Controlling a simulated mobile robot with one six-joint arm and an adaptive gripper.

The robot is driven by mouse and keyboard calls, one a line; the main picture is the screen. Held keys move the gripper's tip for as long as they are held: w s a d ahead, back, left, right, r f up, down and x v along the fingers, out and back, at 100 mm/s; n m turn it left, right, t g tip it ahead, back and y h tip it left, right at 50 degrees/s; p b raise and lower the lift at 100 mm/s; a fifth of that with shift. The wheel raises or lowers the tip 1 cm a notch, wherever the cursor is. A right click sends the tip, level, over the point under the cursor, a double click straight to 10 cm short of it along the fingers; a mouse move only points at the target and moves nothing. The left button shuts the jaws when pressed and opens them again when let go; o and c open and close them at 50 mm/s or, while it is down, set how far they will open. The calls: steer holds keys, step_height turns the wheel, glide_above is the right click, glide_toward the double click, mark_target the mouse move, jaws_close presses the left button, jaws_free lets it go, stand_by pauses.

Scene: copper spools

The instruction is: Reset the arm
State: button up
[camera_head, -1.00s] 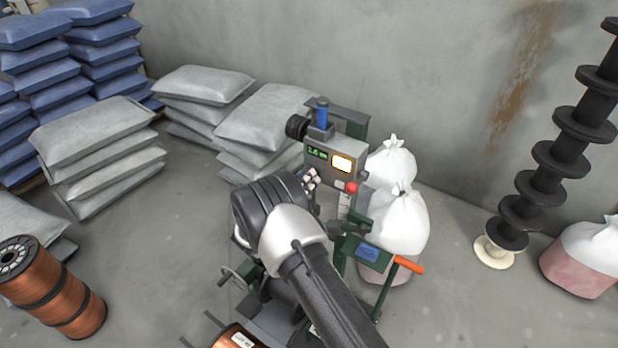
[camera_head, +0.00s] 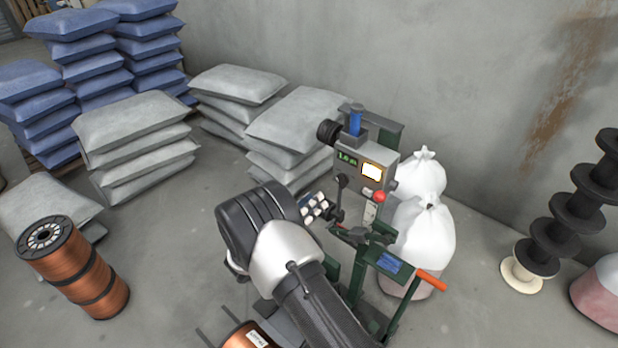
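My arm (camera_head: 290,255) rises from the bottom edge, bent at a dark joint with a pale silver collar. It stands in front of a grey and green machine (camera_head: 350,165) and covers part of its lower left. My gripper cannot be made out in this view, so its fingers and anything in them do not show. A copper spool (camera_head: 72,268) stands on the floor at the left. Another copper spool (camera_head: 245,335) shows in part at the bottom edge, beside my arm.
Grey sacks (camera_head: 135,135) and blue sacks (camera_head: 150,50) are stacked along the back left. White tied bags (camera_head: 425,230) stand right of the machine. A stack of black spools (camera_head: 575,210) rises at the right edge. Floor (camera_head: 160,240) is bare between the left spool and my arm.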

steer(key=s+d+r+m+g+h, duration=0.1)
steer(key=s+d+r+m+g, duration=0.45)
steer(key=d+r+m, duration=0.45)
steer(key=s+d+r+m+g+y, duration=0.2)
steer(key=s+d+r+m+g, duration=0.15)
steer(key=s, duration=0.25)
steer(key=s+d+r+m+g+y, duration=0.1)
steer(key=s+d+r+m+g, duration=0.1)
steer(key=s+d+r+m, duration=0.3)
steer(key=s+a+r+m+t+y, duration=0.1)
steer(key=s+a+m+y, duration=0.4)
steer(key=s+m, duration=0.3)
steer(key=s+a+r+m+t+y, duration=0.2)
steer(key=s+a+m+y, duration=0.3)
steer(key=s, duration=0.8)
steer(key=m, duration=0.2)
steer(key=shift+s+r+m+y, duration=0.3)
steer(key=shift+s+m+y, duration=0.05)
steer(key=shift+y, duration=0.05)
steer(key=shift+s, duration=0.1)
